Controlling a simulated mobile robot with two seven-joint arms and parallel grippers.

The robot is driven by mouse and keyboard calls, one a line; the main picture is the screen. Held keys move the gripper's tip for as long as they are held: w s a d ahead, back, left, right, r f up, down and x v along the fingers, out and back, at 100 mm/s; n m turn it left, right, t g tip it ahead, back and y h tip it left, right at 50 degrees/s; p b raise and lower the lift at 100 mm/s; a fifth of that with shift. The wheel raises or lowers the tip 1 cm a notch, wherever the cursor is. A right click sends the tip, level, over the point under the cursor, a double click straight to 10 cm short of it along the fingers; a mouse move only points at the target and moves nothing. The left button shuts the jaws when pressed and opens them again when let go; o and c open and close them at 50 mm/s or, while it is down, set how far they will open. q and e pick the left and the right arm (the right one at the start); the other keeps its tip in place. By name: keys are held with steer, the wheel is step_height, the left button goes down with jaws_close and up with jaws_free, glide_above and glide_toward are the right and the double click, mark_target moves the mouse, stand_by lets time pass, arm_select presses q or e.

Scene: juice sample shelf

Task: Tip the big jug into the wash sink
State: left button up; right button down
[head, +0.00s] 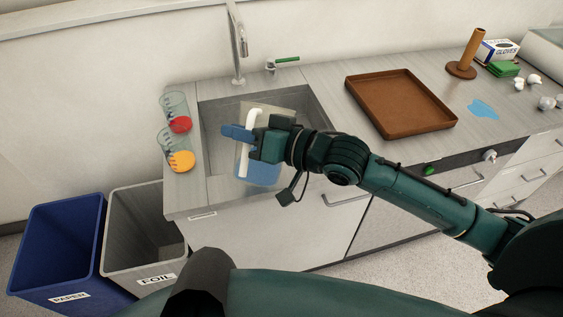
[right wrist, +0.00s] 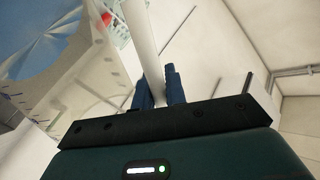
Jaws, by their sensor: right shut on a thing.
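The big jug (head: 262,174) is clear, with a white handle (head: 248,117) and blue liquid inside. It is in front of and over the wash sink (head: 317,103), a grey basin set in the counter. My right gripper (head: 251,137) is shut on the jug's handle; its arm comes in from the right. In the right wrist view the white handle (right wrist: 141,35) passes between the blue fingers (right wrist: 159,88), with the jug's clear wall and blue liquid (right wrist: 50,45) at left. The liquid sits low in the jug in the head view. My left gripper is not in view.
Two small beakers, one with red liquid (head: 180,124) and one with orange (head: 181,161), stand left of the sink. A tap (head: 238,50) rises behind it. A brown tray (head: 398,130) lies right. Paper (head: 58,240) and foil (head: 115,212) bins stand on the floor.

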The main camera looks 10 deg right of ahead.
mark_target(245, 114)
steer(key=shift+w+d+r+m+g+b, duration=0.2)
steer(key=shift+w+d+r+m, duration=0.1)
steer(key=shift+w+m, duration=0.2)
steer(key=shift+w+d+r+m+g+b, duration=0.15)
steer(key=shift+w+d+m, duration=0.1)
steer(key=shift+w+m, duration=0.2)
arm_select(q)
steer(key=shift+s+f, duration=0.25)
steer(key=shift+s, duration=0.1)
arm_select(e)
steer(key=shift+r, duration=0.1)
steer(key=shift+m, duration=0.25)
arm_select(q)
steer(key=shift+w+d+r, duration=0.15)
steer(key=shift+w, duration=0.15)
arm_select(e)
steer(key=shift+w+d+r, duration=0.1)
steer(key=shift+w+d, duration=0.05)
steer(key=shift+w, duration=0.05)
arm_select(q)
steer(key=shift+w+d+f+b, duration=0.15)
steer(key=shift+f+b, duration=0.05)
steer(key=shift+b, duration=0.45)
arm_select(e)
steer(key=shift+w+d+f+m, duration=0.2)
steer(key=shift+w+f+m, duration=0.1)
steer(key=shift+m, duration=0.2)
